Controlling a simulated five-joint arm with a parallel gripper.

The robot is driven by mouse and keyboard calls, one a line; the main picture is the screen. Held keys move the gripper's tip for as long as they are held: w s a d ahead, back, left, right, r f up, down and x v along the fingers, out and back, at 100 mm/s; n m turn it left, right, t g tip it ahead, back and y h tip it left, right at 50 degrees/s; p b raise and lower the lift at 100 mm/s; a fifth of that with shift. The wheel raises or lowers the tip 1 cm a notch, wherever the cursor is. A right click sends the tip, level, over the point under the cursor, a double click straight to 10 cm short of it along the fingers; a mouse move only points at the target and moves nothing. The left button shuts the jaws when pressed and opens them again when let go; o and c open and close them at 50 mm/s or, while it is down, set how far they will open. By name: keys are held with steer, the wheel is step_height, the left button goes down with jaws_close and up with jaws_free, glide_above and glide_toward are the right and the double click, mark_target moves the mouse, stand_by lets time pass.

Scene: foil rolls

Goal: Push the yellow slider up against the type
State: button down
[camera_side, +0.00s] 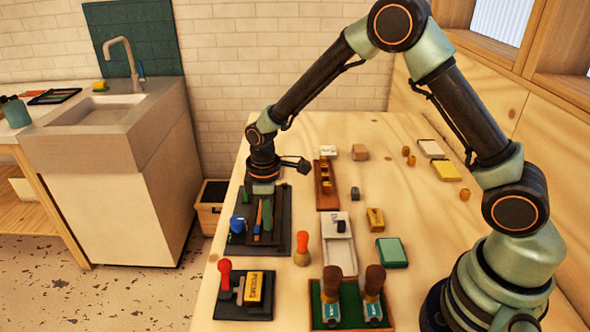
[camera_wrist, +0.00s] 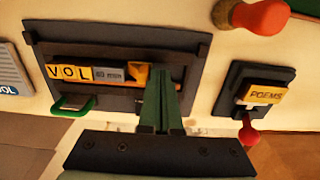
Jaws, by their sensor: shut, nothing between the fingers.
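The yellow slider (camera_wrist: 138,74) lies in the channel of a dark frame (camera_wrist: 118,38) in the wrist view. To its left, the type stands in a row: yellow letter blocks reading VOL (camera_wrist: 69,72) and a grey block (camera_wrist: 108,74) with small lettering. The slider is very close to the grey block; I cannot tell whether they touch. My gripper (camera_wrist: 164,78) has its green fingers shut and empty, just right of the slider, with the tips down in the frame. In the side view my gripper (camera_side: 266,212) is over the dark frame (camera_side: 280,245), hiding much of it.
A green handle (camera_wrist: 76,106) sits at the frame's near left. A dark stand with a POEMS block (camera_side: 254,288) and red knob (camera_side: 225,266) is nearer the side camera. An orange-red handled stamp (camera_side: 302,246) stands beside the frame. A wooden rack (camera_side: 327,195) lies behind.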

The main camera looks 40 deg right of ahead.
steer(key=shift+s+a, duration=0.2)
step_height(320, 180, up, 7)
stand_by(1.0)
steer(key=s+d+r+m+t, duration=0.2)
steer(key=s+d+r+m, duration=0.2)
steer(key=s+r, duration=0.3)
steer(key=s+d+r+m+t, duration=0.3)
steer(key=s+d+r+m, duration=0.2)
steer(key=s+r, duration=0.2)
steer(key=shift+s+d+r+t, duration=0.2)
steer(key=shift+s+r+t, duration=0.15)
steer(key=shift+r, duration=0.4)
stand_by(0.7)
